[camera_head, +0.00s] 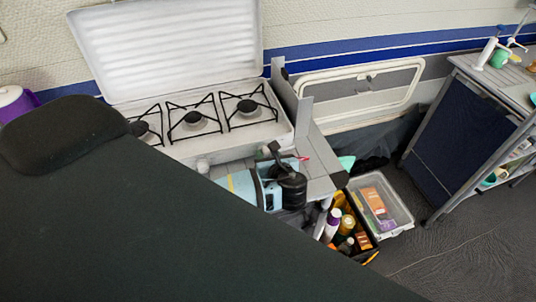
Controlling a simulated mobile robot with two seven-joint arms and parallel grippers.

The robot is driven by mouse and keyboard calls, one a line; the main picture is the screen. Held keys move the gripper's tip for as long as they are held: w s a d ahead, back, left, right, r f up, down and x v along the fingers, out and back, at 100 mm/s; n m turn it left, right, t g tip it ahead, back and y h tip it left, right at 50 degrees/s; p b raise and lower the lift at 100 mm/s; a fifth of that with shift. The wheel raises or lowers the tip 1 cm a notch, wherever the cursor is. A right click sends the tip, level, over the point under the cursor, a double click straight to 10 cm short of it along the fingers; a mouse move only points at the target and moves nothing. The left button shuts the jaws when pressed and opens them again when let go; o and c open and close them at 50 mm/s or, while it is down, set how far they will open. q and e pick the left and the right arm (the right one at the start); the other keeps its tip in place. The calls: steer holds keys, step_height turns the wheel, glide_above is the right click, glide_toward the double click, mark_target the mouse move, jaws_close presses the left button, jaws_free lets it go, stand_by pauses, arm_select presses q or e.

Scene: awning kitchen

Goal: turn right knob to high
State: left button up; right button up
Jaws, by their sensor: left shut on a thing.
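The white stove (206,152) stands with its ribbed lid (170,50) raised, and three burners show under black grates. My left gripper (272,151), black on a pale blue arm, is at the stove's front face near its right end. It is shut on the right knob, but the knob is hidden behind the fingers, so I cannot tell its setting. The other knobs are hidden too. My right gripper is not in view.
A large dark surface (150,220) fills the lower left and hides the stove's left front. A grey side table (318,165) adjoins the stove. A crate of bottles (362,243) and a clear bin (400,212) stand on the floor. A dark cabinet (450,140) is at right.

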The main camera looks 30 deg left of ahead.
arm_select(q)
steer(key=n+t+h, duration=0.1)
steer(key=n+t, duration=0.1)
steer(key=n, duration=0.1)
steer(key=shift+s+f, duration=0.1)
steer(key=shift+s, duration=0.05)
steer(key=shift+a+n+t+h, duration=0.1)
steer(key=shift+n+t+h, duration=0.35)
steer(key=shift+n, duration=0.45)
steer(key=o, duration=0.9)
steer(key=shift+s, duration=0.25)
steer(key=shift+v, duration=3.7)
steer(key=shift+w, duration=0.1)
